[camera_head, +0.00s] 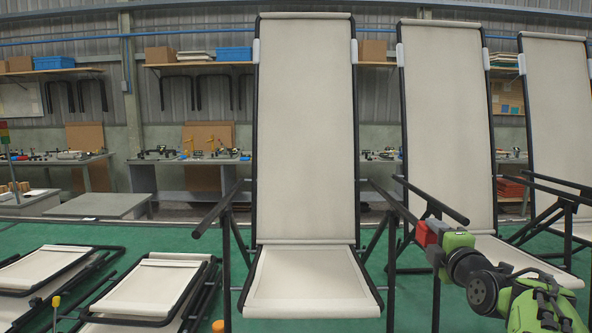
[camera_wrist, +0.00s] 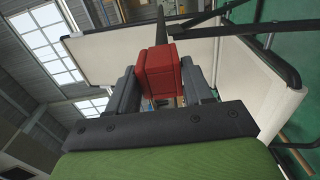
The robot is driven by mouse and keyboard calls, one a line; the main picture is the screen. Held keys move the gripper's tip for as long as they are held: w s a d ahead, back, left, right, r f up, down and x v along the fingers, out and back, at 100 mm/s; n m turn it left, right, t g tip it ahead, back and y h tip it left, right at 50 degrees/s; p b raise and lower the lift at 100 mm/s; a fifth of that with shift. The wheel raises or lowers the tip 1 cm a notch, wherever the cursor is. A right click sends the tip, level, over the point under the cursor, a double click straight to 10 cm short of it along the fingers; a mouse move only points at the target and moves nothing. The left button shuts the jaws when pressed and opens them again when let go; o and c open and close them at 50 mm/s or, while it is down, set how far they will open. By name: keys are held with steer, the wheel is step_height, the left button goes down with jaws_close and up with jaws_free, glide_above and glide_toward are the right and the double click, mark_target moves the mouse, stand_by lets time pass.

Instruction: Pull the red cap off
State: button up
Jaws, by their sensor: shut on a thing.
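The red cap (camera_head: 426,232) is a blocky piece at the near end of the right armrest bar (camera_head: 391,200) of the middle lounger (camera_head: 305,130). In the wrist view the red cap (camera_wrist: 160,71) sits between the two grey fingers of my gripper (camera_wrist: 158,84), which is shut on it. My gripper also shows in the head view (camera_head: 432,235), reaching in from the lower right. In the wrist view a dark bar rises behind the cap. I cannot tell whether the cap is still seated on the bar's end.
More upright loungers stand to the right (camera_head: 445,120), close to my arm. Folded loungers (camera_head: 150,285) lie on the green floor at the lower left. Workbenches (camera_head: 190,160) and shelves line the back wall. The left armrest bar (camera_head: 217,209) of the middle lounger shows no red cap.

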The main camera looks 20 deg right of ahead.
steer(key=b+v, duration=0.7)
steer(key=v, duration=0.2)
stand_by(1.2)
steer(key=shift+r, duration=0.1)
step_height(320, 180, up, 6)
steer(key=p, duration=0.3)
